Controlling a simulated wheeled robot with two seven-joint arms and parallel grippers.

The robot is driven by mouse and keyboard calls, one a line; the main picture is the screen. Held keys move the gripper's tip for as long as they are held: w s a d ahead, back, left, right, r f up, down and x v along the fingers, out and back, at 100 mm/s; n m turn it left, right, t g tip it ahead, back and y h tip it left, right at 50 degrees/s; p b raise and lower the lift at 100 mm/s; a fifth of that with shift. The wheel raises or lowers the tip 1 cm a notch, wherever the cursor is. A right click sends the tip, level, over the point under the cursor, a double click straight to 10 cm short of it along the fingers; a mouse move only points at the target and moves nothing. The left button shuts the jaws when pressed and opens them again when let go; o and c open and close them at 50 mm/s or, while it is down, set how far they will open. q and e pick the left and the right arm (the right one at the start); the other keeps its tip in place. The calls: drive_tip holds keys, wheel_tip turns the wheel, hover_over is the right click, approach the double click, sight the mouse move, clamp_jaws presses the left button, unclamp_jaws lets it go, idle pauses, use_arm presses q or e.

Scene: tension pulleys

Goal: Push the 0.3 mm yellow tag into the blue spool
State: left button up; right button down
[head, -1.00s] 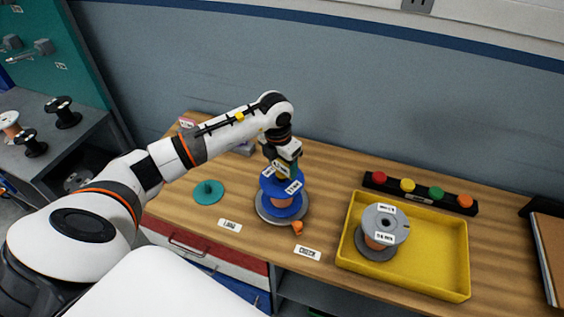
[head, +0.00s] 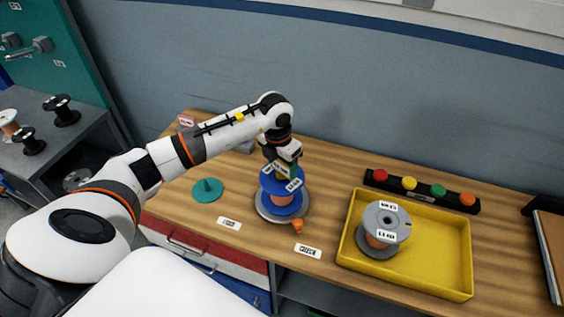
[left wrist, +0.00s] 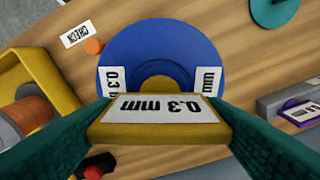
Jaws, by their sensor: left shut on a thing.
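The blue spool (head: 283,210) with copper-coloured winding stands upright on a round grey base (head: 262,208) on the wooden bench. In the left wrist view its blue top flange (left wrist: 160,40) carries white labels, at least one reading 0.3 mm. My left gripper (head: 288,170) is right above the spool, pointing down. It is shut on the yellow tag (left wrist: 158,130), whose white face reads 0.3 mm. The tag is over the near part of the flange; whether it touches the spool I cannot tell. In the head view the fingers largely hide the tag. My right gripper is not in view.
A yellow tray (head: 440,255) at the right holds a grey spool (head: 385,222). Behind it a black rack (head: 452,202) bears several coloured knobs. A teal disc with a peg (head: 207,190) lies left of the blue spool. A small orange piece (head: 297,226) and a CHECK label (head: 307,251) are in front.

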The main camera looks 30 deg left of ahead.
use_arm(q)
drive_tip(key=shift+f, duration=0.35)
drive_tip(key=shift+f+b, duration=0.15)
drive_tip(key=shift+b, duration=0.15)
drive_tip(key=shift+s, duration=0.1)
drive_tip(key=o, duration=1)
drive_tip(key=r, duration=0.4)
drive_tip(key=s+r+b, duration=0.1)
drive_tip(key=r, duration=0.3)
drive_tip(key=r+b, duration=0.1)
drive_tip(key=r, duration=0.3)
drive_tip(key=shift+s+a, duration=0.1)
drive_tip(key=shift+s, duration=0.05)
